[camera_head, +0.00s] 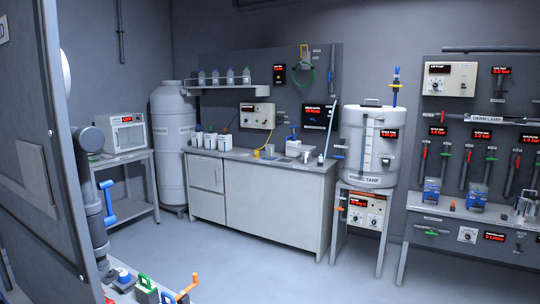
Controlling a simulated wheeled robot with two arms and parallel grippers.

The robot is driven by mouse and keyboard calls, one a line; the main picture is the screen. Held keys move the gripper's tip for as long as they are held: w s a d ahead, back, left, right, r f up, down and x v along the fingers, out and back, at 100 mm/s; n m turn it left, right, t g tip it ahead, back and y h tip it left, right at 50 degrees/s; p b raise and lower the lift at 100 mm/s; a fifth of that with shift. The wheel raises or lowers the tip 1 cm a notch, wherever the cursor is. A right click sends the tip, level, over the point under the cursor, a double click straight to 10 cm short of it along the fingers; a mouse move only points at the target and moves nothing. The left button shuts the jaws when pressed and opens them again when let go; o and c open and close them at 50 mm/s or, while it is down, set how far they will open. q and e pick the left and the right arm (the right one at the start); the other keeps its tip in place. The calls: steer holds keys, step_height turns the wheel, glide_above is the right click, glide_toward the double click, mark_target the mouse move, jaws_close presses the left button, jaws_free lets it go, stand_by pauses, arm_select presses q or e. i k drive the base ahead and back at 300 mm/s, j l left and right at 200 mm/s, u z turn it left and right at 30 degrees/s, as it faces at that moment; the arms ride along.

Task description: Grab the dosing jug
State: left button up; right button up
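A small shiny metal vessel (525,205) that looks like a jug stands at the right edge of the picture, on the ledge of the right wall bench. It is small in view, so I cannot tell for sure that it is the dosing jug. Small grey and white vessels (293,149) also stand on the counter in the middle, too small to identify. Neither of my grippers shows in the view.
A long grey counter (275,214) stands against the back wall. A white tank (368,150) on a stand is right of it. A dark panel (60,190) blocks the left side. A pipe-like part with a blue handle (107,203) is beside it. The middle floor is clear.

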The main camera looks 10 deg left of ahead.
mark_target(269, 147)
steer(key=i+l+z, duration=0.2)
steer(key=i, duration=0.35)
steer(key=i+z, duration=0.2)
steer(key=i, duration=0.3)
steer(key=i+u, duration=0.15)
steer(key=i, duration=0.45)
steer(key=i+u, duration=0.15)
steer(key=i, duration=0.4)
steer(key=i+l+u, duration=0.15)
steer(key=i, duration=0.45)
steer(key=i+l+u, duration=0.15)
steer(key=i, duration=0.4)
steer(key=i+j+u, duration=0.1)
steer(key=i+u, duration=0.3)
steer(key=i, duration=0.25)
steer(key=i+l+u, duration=0.15)
steer(key=i+u, duration=0.3)
steer(key=i, duration=0.2)
